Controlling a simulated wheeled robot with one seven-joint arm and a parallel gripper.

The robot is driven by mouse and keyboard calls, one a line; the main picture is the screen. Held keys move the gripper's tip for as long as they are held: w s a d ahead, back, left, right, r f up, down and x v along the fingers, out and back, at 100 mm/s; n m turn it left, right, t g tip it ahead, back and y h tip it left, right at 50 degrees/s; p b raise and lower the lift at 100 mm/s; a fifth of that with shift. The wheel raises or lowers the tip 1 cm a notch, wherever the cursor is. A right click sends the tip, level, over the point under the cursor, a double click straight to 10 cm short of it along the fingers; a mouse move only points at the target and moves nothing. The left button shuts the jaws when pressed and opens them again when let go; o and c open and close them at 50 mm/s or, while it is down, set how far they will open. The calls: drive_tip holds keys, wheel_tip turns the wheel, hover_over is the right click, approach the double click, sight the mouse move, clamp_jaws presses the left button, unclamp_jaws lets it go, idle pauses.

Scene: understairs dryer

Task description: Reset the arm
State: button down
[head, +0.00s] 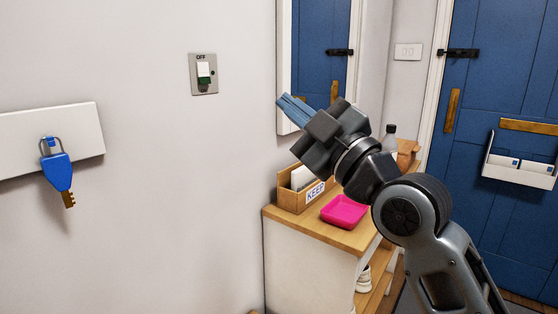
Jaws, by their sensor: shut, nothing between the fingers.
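My gripper (290,108) is raised in the middle of the head view, with its blue fingers together and pointing up and to the left. Nothing is between the fingers. My arm bends at a round joint on the right and reaches up and left, in front of the mirror edge and above the cabinet. The gripper appears to the right of the wall switch and apart from it. My arm hides part of the cabinet and some things on it.
A wooden cabinet (345,240) holds a KEEP box (292,200), a pink tray (344,212) and a bottle (390,138). A switch marked OFF (203,74) and a blue-tagged key (57,170) on a white rail (20,145) are on the left wall. A blue door (500,210) carries a letter holder (518,176).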

drive_tip(key=s+d+f+m+t+h+p, duration=0.1)
drive_tip(key=s+d+f+m+h, duration=0.25)
drive_tip(key=s+f+m, duration=0.35)
drive_tip(key=s+d+f+m+h+p, duration=0.25)
drive_tip(key=s+f+m+h, duration=0.2)
drive_tip(key=s+f, duration=0.3)
drive_tip(key=s+d+f+m+t+h, duration=0.1)
drive_tip(key=s+d+f+m+h, duration=0.4)
drive_tip(key=f, duration=0.4)
drive_tip(key=s+d+f+m+g+h+p, duration=0.1)
drive_tip(key=s+d, duration=0.3)
drive_tip(key=s, duration=0.9)
drive_tip(key=s+d+f+g+h+p, duration=0.1)
drive_tip(key=s+d+g+p, duration=0.1)
drive_tip(key=s, duration=1.2)
drive_tip(key=shift+s+d+m+g, duration=0.3)
drive_tip(key=shift+d+g, duration=0.4)
drive_tip(key=shift+d, duration=0.45)
